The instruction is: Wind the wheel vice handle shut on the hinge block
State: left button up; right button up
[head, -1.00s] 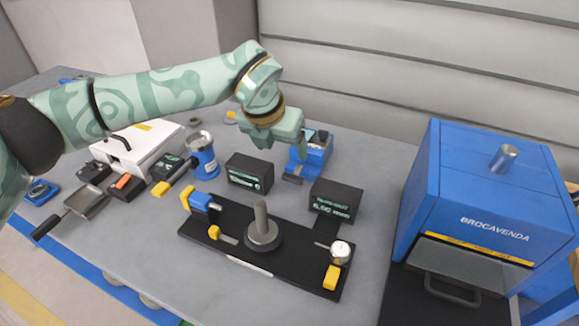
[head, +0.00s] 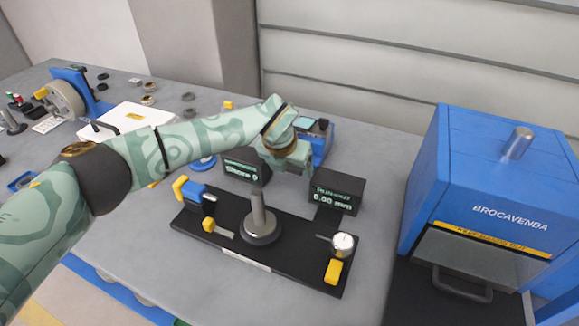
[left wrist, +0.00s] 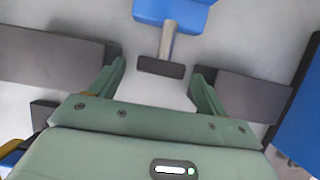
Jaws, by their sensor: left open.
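A blue device (head: 318,140) with a pale teal piece on its top stands at the back middle of the bench in the head view. It looks like the vice; I cannot make out the hinge block for sure. The left wrist view shows its blue body (left wrist: 172,10), a metal rod and a dark crossbar handle (left wrist: 160,68) at the rod's end. My left gripper (head: 292,168) is at the near side of the device and hides the handle in the head view. In the left wrist view the gripper (left wrist: 160,78) is open, with the crossbar between its fingers; contact is unclear. My right gripper is out of view.
Two black display boxes (head: 337,190) flank my left gripper. A black gauge base (head: 290,265) with an upright metal post (head: 258,212) stands in front. A big blue machine (head: 485,180) fills the right. A wheel device (head: 68,98) stands at the back left.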

pick_arm(q)
jog(key=c, duration=1)
jog(key=shift+s+d+r+y+p, duration=0.15)
jog(key=shift+r+y+p, duration=0.1)
jog(key=shift+y+p, duration=0.2)
jog(key=shift+d+m+t+y+p, duration=0.1)
jog(key=shift+m+t+y+p, duration=0.2)
jog(key=shift+t+y, duration=0.1)
jog(key=shift+f+y, duration=0.2)
jog(key=shift+y, duration=0.25)
jog(key=shift+t, duration=0.3)
jog(key=o, duration=1)
